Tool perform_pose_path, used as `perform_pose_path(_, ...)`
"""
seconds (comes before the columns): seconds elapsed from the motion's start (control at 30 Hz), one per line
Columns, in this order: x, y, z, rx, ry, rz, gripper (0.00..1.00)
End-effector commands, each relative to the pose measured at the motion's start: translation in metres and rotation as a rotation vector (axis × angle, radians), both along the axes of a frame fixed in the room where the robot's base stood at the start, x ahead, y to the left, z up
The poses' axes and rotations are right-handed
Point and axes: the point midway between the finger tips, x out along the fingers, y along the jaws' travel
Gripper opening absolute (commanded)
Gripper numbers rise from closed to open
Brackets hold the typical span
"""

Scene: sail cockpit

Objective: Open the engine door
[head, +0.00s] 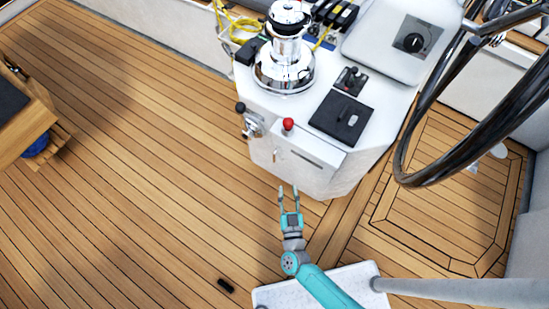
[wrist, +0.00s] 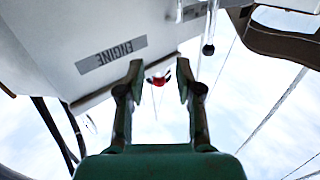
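The engine door appears to be the pale front panel (head: 300,170) at the lower front of the white console, and it looks shut. In the wrist view a white panel (wrist: 85,35) carries a grey "ENGINE" label (wrist: 111,55). A small light upright piece (head: 278,155), perhaps a handle, is at the panel's left side. My gripper (head: 289,188) is open and empty, just in front of the console's lower front. Its two spread fingers also show in the wrist view (wrist: 158,82). Whether a fingertip touches the panel cannot be told.
A red-knobbed lever (head: 288,124) and a black-knobbed lever (head: 246,118) stand at the console's front. A chrome winch (head: 285,60) is on top. A dark steering wheel (head: 425,180) is at right. A wooden table (head: 30,120) is at far left.

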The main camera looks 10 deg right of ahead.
Motion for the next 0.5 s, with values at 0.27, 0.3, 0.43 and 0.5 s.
perform_pose_path(0.27, 0.04, 0.034, -0.025, -0.022, 0.032, -0.067, 0.35)
perform_pose_path(0.3, 0.041, 0.036, -0.026, -0.025, 0.034, -0.071, 0.35)
perform_pose_path(0.43, 0.048, 0.036, -0.027, -0.026, 0.037, -0.078, 0.35)
perform_pose_path(0.5, 0.054, 0.035, -0.027, -0.026, 0.037, -0.079, 0.35)
